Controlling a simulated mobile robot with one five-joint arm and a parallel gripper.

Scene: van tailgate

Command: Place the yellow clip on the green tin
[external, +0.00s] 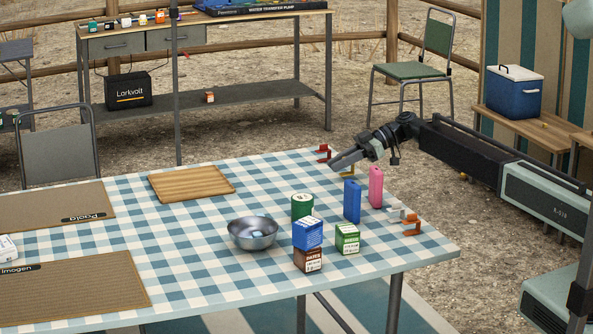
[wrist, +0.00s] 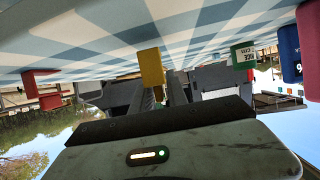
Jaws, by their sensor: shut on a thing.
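The yellow clip (external: 347,171) is at my gripper (external: 340,163), over the far right edge of the table. In the wrist view, which is upside down, the clip (wrist: 151,68) shows between the fingers of my gripper (wrist: 150,92), which is shut on it. I cannot tell whether the clip still touches the table. The green tin (external: 302,206) stands upright on the checked cloth, nearer the camera and left of my gripper. A green thing with a white label, likely the tin, shows at right in the wrist view (wrist: 243,55). The tin's top looks bare.
Blue (external: 352,201) and pink (external: 376,186) blocks stand below my gripper, near the tin. Blue, brown and green boxes (external: 347,238) and a metal bowl (external: 253,233) are close by. A red clip (external: 323,153) and an orange clip (external: 411,226) sit along the edge.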

